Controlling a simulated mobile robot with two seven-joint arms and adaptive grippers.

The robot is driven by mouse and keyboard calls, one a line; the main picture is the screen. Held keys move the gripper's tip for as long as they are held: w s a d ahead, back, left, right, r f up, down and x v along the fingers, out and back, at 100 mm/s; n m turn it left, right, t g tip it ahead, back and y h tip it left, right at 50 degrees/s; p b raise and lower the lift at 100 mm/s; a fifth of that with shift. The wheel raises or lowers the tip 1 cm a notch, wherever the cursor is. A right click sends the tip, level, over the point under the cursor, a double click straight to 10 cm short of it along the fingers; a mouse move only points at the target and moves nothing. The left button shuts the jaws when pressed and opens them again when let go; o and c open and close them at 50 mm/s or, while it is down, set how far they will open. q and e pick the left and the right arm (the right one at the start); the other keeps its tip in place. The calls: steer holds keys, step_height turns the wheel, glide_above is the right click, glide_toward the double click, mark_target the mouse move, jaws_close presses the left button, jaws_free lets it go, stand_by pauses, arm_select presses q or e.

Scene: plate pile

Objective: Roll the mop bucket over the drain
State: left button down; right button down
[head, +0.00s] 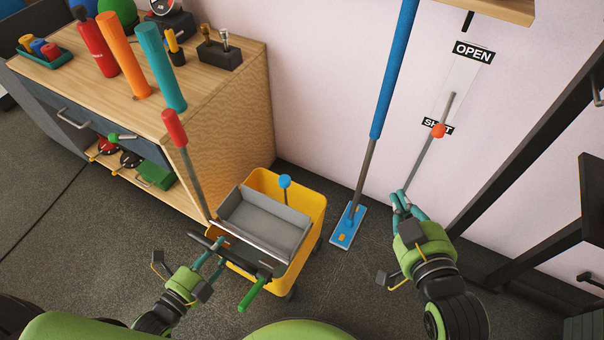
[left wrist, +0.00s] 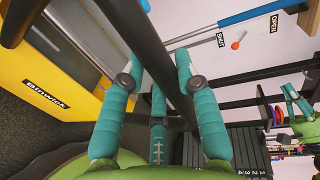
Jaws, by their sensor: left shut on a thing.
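The yellow mop bucket (head: 318,215) with a grey wringer (head: 262,222) stands on the dark floor beside the wooden cabinet. Its yellow side also shows in the left wrist view (left wrist: 50,90). My left gripper (head: 218,250) is shut on the black handle bar (head: 238,262) at the bucket's near side. In the left wrist view its teal fingers (left wrist: 158,85) straddle the bar. My right gripper (head: 401,198) is by the wall, at the lower end of a grey rod; I cannot tell whether it grips it. No drain is visible in these views.
A blue-handled mop (head: 348,225) stands against the wall right of the bucket. The wooden cabinet (head: 235,125) stands close on the left. Black rack posts (head: 510,150) are at right.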

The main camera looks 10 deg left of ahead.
arm_select(q)
steer(key=shift+p+v, duration=0.55)
steer(key=shift+v, duration=2.15)
steer(key=shift+a+r, duration=0.1)
steer(key=shift+a, duration=0.05)
steer(key=shift+v, duration=1)
steer(key=shift+s+f+p, duration=0.15)
steer(key=shift+f+p, duration=0.1)
steer(key=shift+p, duration=0.05)
steer(key=shift+s+a, duration=0.1)
steer(key=shift+s, duration=0.2)
